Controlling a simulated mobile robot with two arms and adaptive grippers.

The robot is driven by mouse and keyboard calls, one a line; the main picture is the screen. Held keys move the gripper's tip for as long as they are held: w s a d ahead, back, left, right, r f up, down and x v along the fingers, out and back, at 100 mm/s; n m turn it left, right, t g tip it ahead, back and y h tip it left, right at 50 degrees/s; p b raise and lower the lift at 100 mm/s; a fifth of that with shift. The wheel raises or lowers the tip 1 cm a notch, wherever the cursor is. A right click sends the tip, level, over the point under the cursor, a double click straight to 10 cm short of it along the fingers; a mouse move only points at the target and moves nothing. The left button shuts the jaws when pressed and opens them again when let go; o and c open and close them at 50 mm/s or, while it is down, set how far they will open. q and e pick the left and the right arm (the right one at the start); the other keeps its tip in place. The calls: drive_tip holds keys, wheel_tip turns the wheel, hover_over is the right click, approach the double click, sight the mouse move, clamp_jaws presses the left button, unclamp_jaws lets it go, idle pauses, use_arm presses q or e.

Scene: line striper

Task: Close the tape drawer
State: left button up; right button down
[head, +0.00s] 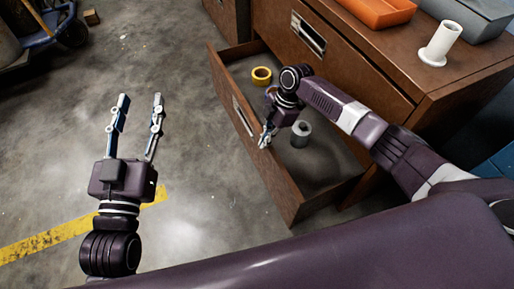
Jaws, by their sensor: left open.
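The tape drawer (287,198) is a brown wooden drawer pulled out of the lower part of a brown cabinet (390,80). A yellow tape roll (262,75) and a grey roll (301,133) lie inside; another roll is partly hidden behind my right wrist. My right gripper (264,143) is at the inner side of the drawer front, near its top edge; whether it touches the front is unclear. Its fingers look close together, but their opening cannot be made out. My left gripper (139,97) is open and empty above the floor, left of the drawer.
An upper drawer with a metal handle (308,34) is shut. On the cabinet top are an orange tray (378,10), a white spool (440,45) and a grey case (475,14). A blue cart (50,25) stands far left. The floor left of the drawer is clear.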

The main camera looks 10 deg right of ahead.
use_arm(q)
drive_tip(key=s+r+t+h+b, duration=0.1)
drive_tip(key=s+r+t, duration=0.3)
drive_tip(key=r, duration=0.5)
drive_tip(key=shift+r+t+h+b, duration=0.35)
drive_tip(key=shift+t+h+b, duration=0.1)
drive_tip(key=shift+t, duration=0.25)
use_arm(e)
drive_tip(key=w+d, duration=0.2)
drive_tip(key=d, duration=0.8)
drive_tip(key=shift+d, duration=0.25)
use_arm(q)
drive_tip(key=shift+d, duration=0.1)
use_arm(e)
drive_tip(key=shift+w, duration=0.1)
